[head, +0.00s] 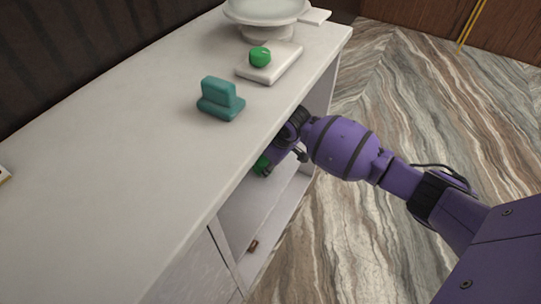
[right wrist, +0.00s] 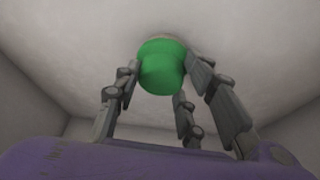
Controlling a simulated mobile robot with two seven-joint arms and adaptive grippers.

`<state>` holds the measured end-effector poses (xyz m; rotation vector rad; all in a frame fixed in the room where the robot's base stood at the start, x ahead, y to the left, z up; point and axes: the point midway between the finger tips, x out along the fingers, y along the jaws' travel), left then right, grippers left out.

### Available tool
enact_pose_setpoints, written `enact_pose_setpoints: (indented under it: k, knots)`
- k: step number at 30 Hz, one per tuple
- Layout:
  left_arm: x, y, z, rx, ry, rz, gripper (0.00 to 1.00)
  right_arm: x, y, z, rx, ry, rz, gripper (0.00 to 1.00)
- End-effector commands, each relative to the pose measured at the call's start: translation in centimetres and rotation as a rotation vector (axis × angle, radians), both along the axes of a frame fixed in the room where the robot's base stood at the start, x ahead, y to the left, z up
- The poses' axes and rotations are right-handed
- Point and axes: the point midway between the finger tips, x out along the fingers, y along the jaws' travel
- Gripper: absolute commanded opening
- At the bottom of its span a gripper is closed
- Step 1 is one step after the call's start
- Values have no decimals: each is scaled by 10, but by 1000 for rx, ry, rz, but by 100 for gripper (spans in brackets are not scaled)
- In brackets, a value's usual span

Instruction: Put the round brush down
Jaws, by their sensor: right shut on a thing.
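My right gripper (head: 268,160) reaches into the open shelf space under the countertop, partly hidden by the counter edge. It is shut on a green round thing, which I take to be the round brush (head: 262,164). In the right wrist view the brush (right wrist: 162,68) sits between the fingers of the gripper (right wrist: 165,80), with a pale tan part at its far end. That end is close to a pale surface; I cannot tell whether it touches. My left gripper is not in view.
On the countertop (head: 110,150) stand a teal holder (head: 220,101), a white block (head: 280,66) with a green round thing (head: 260,56) on it, and a white stand (head: 266,12). A small brown thing (head: 253,245) lies low in the cabinet. The marbled floor (head: 350,240) looks clear.

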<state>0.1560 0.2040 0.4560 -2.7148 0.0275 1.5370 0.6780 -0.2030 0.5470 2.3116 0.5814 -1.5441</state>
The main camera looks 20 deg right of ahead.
Motion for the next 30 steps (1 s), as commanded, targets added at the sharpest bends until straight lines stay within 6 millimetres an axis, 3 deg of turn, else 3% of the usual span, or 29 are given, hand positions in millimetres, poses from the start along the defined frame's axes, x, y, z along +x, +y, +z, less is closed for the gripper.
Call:
enact_pose_setpoints:
  k: [6,7,11,20,25,30]
  knots:
    - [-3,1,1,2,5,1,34,0,0,-2,0,-1,0,13]
    - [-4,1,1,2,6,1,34,1,0,-2,0,-1,0,40]
    - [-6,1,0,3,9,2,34,0,0,-2,0,-1,0,56]
    - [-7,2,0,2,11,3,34,0,0,-1,0,-1,0,56]
    - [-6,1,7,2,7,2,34,-4,-2,15,1,-2,1,56]
    - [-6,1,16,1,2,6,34,-38,-19,13,-1,2,0,56]
